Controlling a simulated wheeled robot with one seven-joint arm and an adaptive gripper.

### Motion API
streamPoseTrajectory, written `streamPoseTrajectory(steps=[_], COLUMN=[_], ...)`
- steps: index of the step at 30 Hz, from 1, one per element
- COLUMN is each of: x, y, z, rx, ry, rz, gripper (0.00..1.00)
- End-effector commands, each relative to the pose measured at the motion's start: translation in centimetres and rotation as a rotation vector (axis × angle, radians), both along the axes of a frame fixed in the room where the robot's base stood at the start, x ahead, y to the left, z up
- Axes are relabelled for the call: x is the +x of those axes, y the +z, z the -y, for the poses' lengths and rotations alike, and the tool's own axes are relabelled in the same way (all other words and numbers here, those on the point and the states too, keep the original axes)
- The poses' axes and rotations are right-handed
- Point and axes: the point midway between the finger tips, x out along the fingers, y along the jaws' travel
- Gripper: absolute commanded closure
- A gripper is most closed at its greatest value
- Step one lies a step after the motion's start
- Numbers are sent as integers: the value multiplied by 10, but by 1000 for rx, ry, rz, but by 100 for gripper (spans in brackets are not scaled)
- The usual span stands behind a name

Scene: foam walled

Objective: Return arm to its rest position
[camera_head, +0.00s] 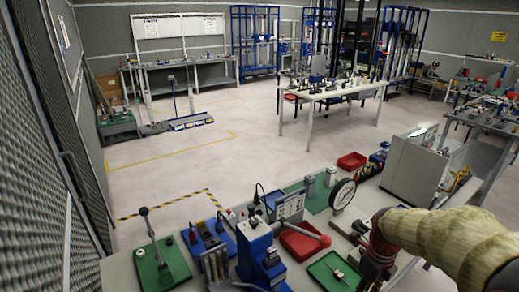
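My arm (450,240), in a beige ribbed cover, comes in from the lower right edge of the head view. It reaches left over the right part of the near bench. At its end is a dark reddish part, which looks like my gripper (375,262), low over or beside the bench top. Its fingers are not clear, so I cannot tell whether it is open, shut or holding something.
The near bench carries a green-based lever tool (160,262), a blue press (262,255), red trays (303,241) and a round dial gauge (342,195). A grey box (415,170) stands behind my arm. Floor (200,155) beyond is open up to a white table (330,93).

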Motion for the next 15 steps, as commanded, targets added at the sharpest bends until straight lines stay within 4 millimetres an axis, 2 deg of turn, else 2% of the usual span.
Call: streamPoseTrajectory(steps=[8, 15], x=[0, -2], y=[0, -1], z=[0, 0], rx=[0, 2], ry=[135, 333], rz=[0, -5], gripper=[64, 64])
